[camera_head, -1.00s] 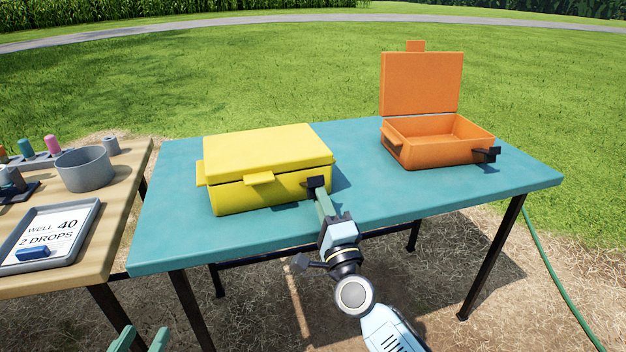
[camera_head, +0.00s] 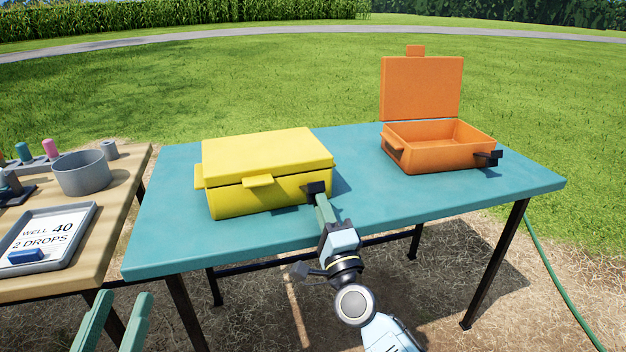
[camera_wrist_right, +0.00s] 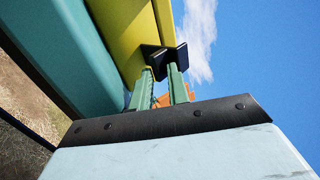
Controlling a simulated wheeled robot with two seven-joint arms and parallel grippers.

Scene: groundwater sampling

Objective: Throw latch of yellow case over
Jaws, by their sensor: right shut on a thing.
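The yellow case (camera_head: 265,160) stands on the teal table (camera_head: 400,215) with its lid down. A yellow tab sticks out from the lid's front edge. A black latch (camera_head: 315,188) is at the case's front right corner; it also shows in the right wrist view (camera_wrist_right: 165,58). My right gripper (camera_head: 319,198) is shut on the latch, its green fingers reaching it from the front. In the right wrist view the fingertips (camera_wrist_right: 162,78) meet the black latch beside the yellow wall. My left gripper (camera_head: 112,312) is open and empty, low at the left, in front of the tables.
An orange case (camera_head: 440,158) with its lid up and a black latch (camera_head: 487,158) stands at the back right. The wooden table (camera_head: 110,215) at left holds a grey bowl (camera_head: 82,175) and a tray (camera_head: 82,238) with a sign. The teal table's right front is clear.

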